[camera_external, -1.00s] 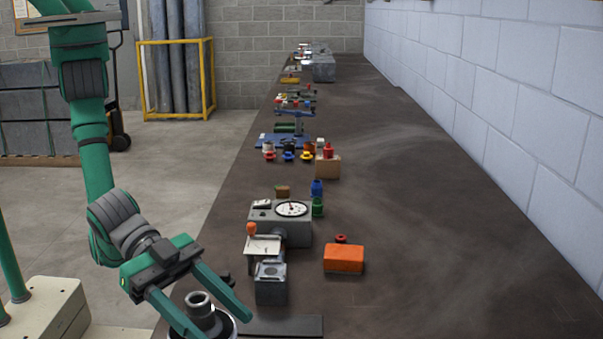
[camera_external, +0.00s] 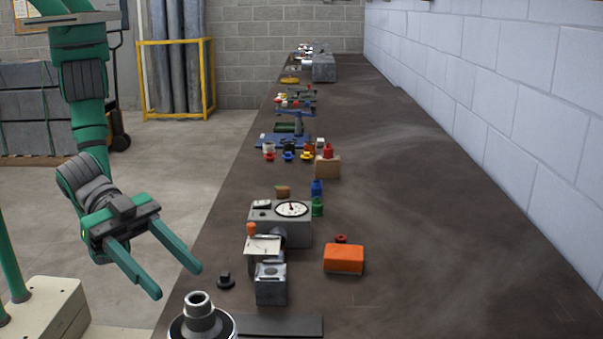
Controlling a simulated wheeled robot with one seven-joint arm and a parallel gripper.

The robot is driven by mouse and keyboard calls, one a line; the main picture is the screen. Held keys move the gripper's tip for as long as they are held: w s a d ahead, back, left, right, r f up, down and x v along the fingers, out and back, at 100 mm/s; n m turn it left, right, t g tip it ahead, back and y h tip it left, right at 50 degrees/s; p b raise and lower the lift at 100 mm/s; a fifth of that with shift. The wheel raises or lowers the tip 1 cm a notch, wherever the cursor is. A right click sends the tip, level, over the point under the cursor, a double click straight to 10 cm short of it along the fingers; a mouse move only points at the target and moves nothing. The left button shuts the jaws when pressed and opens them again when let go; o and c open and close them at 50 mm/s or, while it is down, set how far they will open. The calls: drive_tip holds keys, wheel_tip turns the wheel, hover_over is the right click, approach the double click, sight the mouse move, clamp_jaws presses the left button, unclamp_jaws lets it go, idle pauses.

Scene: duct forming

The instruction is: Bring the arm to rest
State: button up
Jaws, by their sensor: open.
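My gripper (camera_external: 177,284) is green and open, with nothing between its two fingers. It hangs at the left edge of the dark bench (camera_external: 430,230), partly over the floor and apart from the things on the bench. My arm reaches down to it from the upper left. A metal fitting on a round dark base (camera_external: 202,318) stands at the bench's near left, in front of and to the right of my fingertips.
A small black knob (camera_external: 226,281), a grey vise-like block (camera_external: 271,283), a dial gauge box (camera_external: 290,215) and an orange box (camera_external: 343,259) stand nearby. A blue stand (camera_external: 290,130) is farther back. A yellow rack (camera_external: 177,78) stands on the floor. The bench's right side is clear.

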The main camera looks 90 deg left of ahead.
drive_tip(key=shift+s+a+r, duration=0.25)
drive_tip(key=shift+s+a, duration=0.1)
drive_tip(key=shift+s, duration=0.15)
